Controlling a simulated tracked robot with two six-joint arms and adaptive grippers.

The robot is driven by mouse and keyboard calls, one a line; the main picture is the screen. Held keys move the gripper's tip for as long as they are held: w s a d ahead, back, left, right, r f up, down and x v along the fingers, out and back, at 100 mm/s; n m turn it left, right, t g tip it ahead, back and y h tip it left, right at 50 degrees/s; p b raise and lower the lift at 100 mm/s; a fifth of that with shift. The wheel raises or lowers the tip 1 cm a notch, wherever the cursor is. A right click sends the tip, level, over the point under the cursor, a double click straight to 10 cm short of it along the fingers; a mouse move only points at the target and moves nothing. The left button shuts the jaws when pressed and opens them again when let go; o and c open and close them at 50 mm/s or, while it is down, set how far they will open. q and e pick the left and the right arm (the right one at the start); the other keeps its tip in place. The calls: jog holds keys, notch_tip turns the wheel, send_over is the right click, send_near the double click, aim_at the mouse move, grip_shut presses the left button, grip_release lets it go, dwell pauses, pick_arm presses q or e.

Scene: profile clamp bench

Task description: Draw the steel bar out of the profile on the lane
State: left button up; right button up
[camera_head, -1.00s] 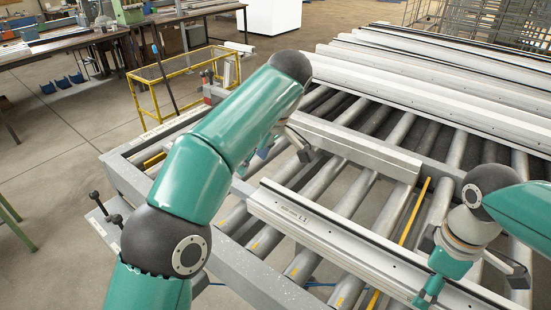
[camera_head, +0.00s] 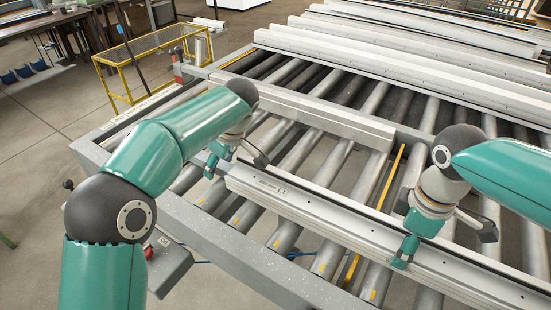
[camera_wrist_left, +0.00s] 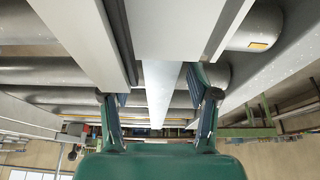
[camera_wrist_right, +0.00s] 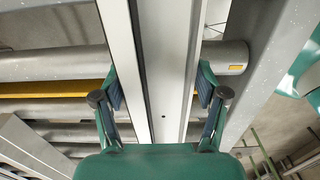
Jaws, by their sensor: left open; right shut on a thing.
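The profile (camera_head: 330,222) is a long pale aluminium section lying across the rollers of the lane. The steel bar (camera_wrist_left: 158,92) is a narrow, smooth strip standing out of the profile's end in the left wrist view. In the head view I cannot make it out behind my gripper. My left gripper (camera_head: 216,160) is open at the profile's left end. In the left wrist view its fingers (camera_wrist_left: 158,112) stand either side of the bar, apart from it. My right gripper (camera_head: 405,252) is shut across the profile further right, with the profile between its fingers (camera_wrist_right: 162,98).
A grey beam (camera_head: 325,118) lies behind the profile over the rollers (camera_head: 318,160). More long profiles (camera_head: 420,65) are stacked at the back. The lane's speckled front rail (camera_head: 235,255) runs close in front. A yellow frame (camera_head: 150,65) stands on the floor at back left.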

pick_arm(q)
jog(key=shift+a+f, duration=0.1)
jog(key=shift+f, duration=0.1)
grip_shut()
dwell(0.3)
jog(key=shift+w, duration=0.1)
jog(key=shift+w+a, duration=0.95)
jog(key=shift+a, duration=0.65)
jog(key=shift+w+a, duration=0.9)
jog(key=shift+a, duration=0.65)
jog(key=shift+w+a, duration=0.95)
jog(key=shift+a, duration=0.65)
grip_release()
jog(key=shift+d+r, duration=0.1)
jog(key=shift+r, duration=0.05)
